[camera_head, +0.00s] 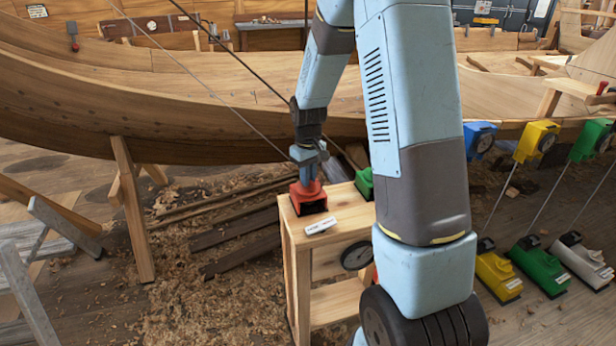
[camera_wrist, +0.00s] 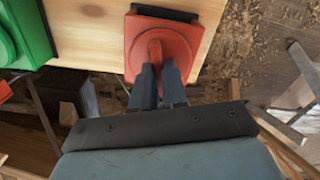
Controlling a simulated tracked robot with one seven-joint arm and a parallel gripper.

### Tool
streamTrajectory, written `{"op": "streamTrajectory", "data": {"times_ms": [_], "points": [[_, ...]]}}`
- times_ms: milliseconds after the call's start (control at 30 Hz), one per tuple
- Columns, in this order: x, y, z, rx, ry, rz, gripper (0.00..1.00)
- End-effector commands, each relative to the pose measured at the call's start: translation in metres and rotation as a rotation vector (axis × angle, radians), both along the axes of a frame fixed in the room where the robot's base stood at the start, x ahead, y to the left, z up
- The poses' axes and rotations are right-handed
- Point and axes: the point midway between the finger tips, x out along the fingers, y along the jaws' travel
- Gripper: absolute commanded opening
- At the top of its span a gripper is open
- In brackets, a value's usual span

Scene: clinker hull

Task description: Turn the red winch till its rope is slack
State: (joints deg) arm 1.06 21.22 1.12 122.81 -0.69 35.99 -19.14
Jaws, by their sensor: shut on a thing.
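The red winch (camera_head: 309,199) sits on top of a light wooden stand (camera_head: 342,203) near the middle of the head view. My gripper (camera_head: 308,168) reaches down onto it from above. In the wrist view the red winch (camera_wrist: 178,42) shows a raised red handle (camera_wrist: 155,50) at its middle. My gripper (camera_wrist: 158,76) is shut on that handle, with one blue finger on each side. A dark line runs near my gripper in the head view, but I cannot tell whether it is the winch's rope or whether it is taut.
A green winch (camera_head: 364,183) stands on the same stand, partly behind my arm, and a white label (camera_head: 321,225) lies in front. A round dial (camera_head: 357,255) is on the stand's side. The wooden hull (camera_head: 200,110) rises behind. Blue, yellow and green devices stand at right.

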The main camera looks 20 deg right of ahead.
Motion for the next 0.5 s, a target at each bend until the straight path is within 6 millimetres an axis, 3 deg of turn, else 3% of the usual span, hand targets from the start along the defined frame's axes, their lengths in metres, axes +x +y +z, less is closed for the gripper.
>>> {"op": "streamTrajectory", "data": {"times_ms": [500], "points": [[0.0003,-0.0004,0.0002,0.001,-0.001,0.356,0.0]]}}
